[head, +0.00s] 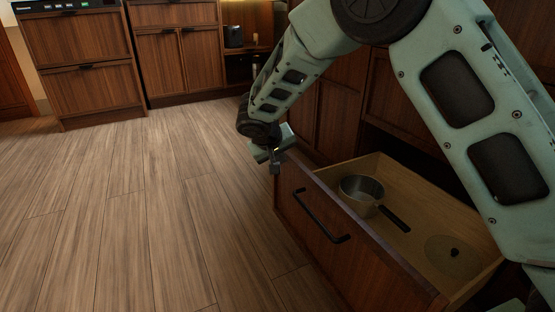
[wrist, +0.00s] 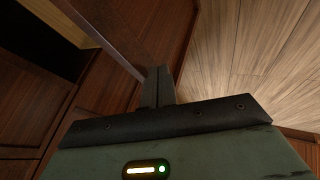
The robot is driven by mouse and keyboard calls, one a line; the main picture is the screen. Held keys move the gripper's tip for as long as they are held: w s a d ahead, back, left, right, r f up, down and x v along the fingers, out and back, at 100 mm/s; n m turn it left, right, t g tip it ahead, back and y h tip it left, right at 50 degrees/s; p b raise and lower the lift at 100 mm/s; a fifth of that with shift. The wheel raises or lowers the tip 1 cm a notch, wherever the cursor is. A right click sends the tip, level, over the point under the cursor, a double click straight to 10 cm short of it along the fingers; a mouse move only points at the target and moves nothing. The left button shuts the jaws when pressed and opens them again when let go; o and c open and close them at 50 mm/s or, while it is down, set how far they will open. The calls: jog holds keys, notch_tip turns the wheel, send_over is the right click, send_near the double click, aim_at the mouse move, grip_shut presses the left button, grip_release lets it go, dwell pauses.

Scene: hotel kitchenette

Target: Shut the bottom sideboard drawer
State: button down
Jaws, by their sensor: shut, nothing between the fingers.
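The bottom sideboard drawer (head: 335,246) is pulled well out, with its wooden front and black bar handle (head: 322,222) facing the open floor. A metal saucepan (head: 361,196) with a dark handle and a round lid (head: 455,258) with a black knob lie inside it. My gripper (head: 275,165) is shut and empty, by the far top corner of the drawer front. In the wrist view the shut fingers (wrist: 158,88) are close to the edge of the drawer front (wrist: 108,38). I cannot tell whether they touch it.
The sideboard's wooden doors (head: 335,115) rise behind the drawer. My arm crosses above the drawer and hides part of the sideboard. Wooden floor (head: 130,210) is clear to the left. Wooden cabinets (head: 180,60) and an appliance with a control panel (head: 82,65) stand at the back.

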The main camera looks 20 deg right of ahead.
jog(key=w+d+p, duration=0.3)
jog(key=d, duration=1.3)
jog(key=w+d+p, duration=0.3)
jog(key=d+p, duration=0.1)
jog(key=d, duration=1.2)
jog(key=shift+w+d+p, duration=0.15)
jog(key=shift+w+p, duration=0.05)
jog(key=shift+p, duration=0.1)
